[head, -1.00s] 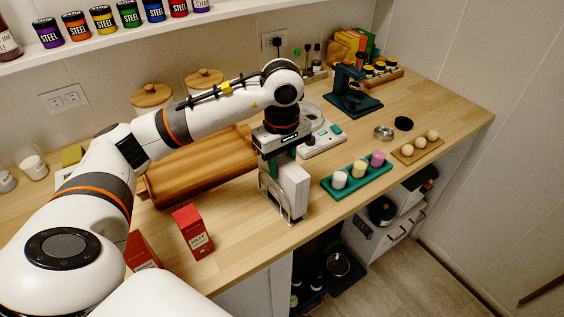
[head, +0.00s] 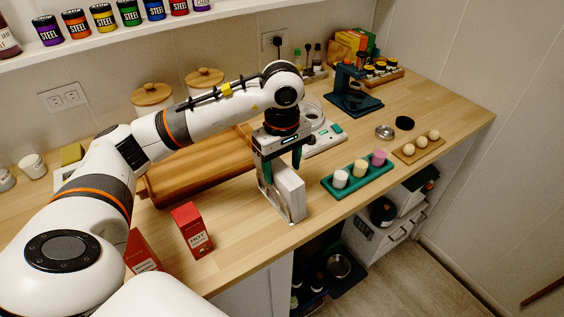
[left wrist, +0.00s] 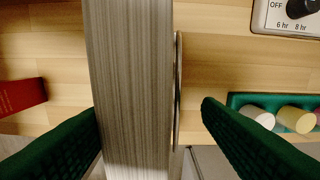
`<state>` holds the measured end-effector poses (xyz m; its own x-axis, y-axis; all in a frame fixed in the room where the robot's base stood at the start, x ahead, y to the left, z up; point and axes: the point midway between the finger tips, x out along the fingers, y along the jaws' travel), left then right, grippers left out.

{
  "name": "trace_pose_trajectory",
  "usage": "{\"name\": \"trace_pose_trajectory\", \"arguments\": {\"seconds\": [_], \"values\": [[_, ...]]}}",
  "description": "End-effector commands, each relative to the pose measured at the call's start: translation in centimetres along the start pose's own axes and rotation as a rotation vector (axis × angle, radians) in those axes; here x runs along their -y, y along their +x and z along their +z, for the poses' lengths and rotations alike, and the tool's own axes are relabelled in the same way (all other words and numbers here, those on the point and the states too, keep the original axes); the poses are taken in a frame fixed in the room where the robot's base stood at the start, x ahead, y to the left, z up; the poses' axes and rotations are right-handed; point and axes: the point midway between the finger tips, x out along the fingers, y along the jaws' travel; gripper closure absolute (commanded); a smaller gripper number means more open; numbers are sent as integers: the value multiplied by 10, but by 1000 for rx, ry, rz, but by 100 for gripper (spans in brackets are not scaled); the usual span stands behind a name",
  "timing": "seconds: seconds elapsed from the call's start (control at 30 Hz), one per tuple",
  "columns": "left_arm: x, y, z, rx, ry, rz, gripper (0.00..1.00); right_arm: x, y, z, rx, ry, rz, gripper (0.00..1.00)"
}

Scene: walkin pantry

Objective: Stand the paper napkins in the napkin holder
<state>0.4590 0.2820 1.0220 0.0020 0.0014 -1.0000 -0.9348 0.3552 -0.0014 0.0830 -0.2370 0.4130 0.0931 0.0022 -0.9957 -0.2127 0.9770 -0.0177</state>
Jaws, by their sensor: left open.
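The paper napkins (head: 290,189) are a white upright stack standing in the metal napkin holder (head: 298,217) near the counter's front edge. In the left wrist view the napkins (left wrist: 130,80) show as a layered block seen from above, with a thin metal side of the holder (left wrist: 178,90) along their right. My left gripper (head: 282,164) is above the stack and open. In the left wrist view its two dark green fingers (left wrist: 150,133) are spread to either side of the napkins, with a gap on the right and the left finger close to the stack. My right gripper is not in view.
A green tray (head: 333,193) with several candles stands right of the holder. A red box (head: 193,230) stands to the left, a wooden tray (head: 200,178) behind. A white timer device (head: 326,140) is at the back. The cabinet below is open.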

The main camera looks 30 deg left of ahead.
Motion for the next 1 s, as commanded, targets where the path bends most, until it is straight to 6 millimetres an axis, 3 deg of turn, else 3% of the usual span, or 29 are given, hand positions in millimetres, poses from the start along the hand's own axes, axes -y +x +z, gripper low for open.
{"name": "trace_pose_trajectory", "arguments": {"seconds": [0.17, 0.4, 0.7, 1.0], "values": [[0, -7, -1, -1, 2, 1, 41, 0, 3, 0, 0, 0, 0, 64], [0, -59, 0, 3, 1, -4, 41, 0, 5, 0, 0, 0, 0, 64], [-1, -106, 0, 3, 0, -4, 41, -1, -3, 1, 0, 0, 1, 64], [-2, -121, 0, 1, -1, -1, 41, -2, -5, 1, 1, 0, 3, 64]]}}
